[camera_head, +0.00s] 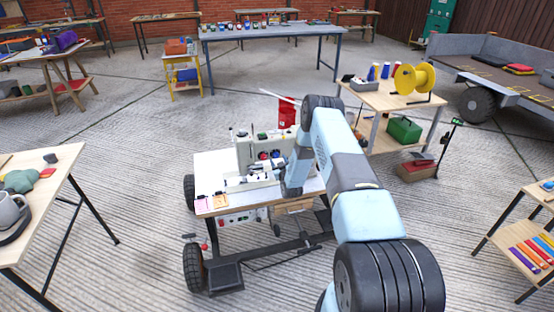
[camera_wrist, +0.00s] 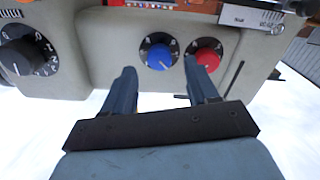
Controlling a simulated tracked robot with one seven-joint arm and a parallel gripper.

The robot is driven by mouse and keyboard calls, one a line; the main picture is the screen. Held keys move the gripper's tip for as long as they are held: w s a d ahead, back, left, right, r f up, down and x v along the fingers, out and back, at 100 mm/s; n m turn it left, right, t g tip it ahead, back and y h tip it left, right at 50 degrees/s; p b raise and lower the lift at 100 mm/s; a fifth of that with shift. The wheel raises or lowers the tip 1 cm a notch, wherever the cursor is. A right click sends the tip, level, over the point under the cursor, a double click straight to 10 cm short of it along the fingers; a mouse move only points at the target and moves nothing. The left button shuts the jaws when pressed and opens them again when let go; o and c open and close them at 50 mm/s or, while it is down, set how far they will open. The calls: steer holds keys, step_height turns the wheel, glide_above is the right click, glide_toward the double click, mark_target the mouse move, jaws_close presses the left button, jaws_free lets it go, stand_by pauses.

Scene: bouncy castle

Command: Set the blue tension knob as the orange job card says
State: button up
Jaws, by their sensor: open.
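The blue tension knob (camera_wrist: 159,57) sits on the grey face of the sewing machine (camera_head: 255,155), with a pale pointer mark toward its lower right. A red knob (camera_wrist: 206,58) is just to its right. My gripper (camera_wrist: 160,82) is open and empty, its two fingers below the knobs, the left one left of the blue knob and the right one under the red knob. The finger tips look apart from the knobs. An orange card (camera_head: 220,201) lies at the front left of the machine's table, beside a pink card (camera_head: 202,203); their writing is too small to read.
A black numbered dial (camera_wrist: 22,58) is at the left of the machine face. The machine stands on a wheeled table (camera_head: 215,165). A side table with a yellow reel (camera_head: 413,79) stands behind to the right. A mug table (camera_head: 62,165) is at the left.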

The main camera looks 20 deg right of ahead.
mark_target(276, 156)
steer(key=shift+w, duration=1.6)
steer(key=shift+c, duration=0.2)
steer(key=c, duration=1)
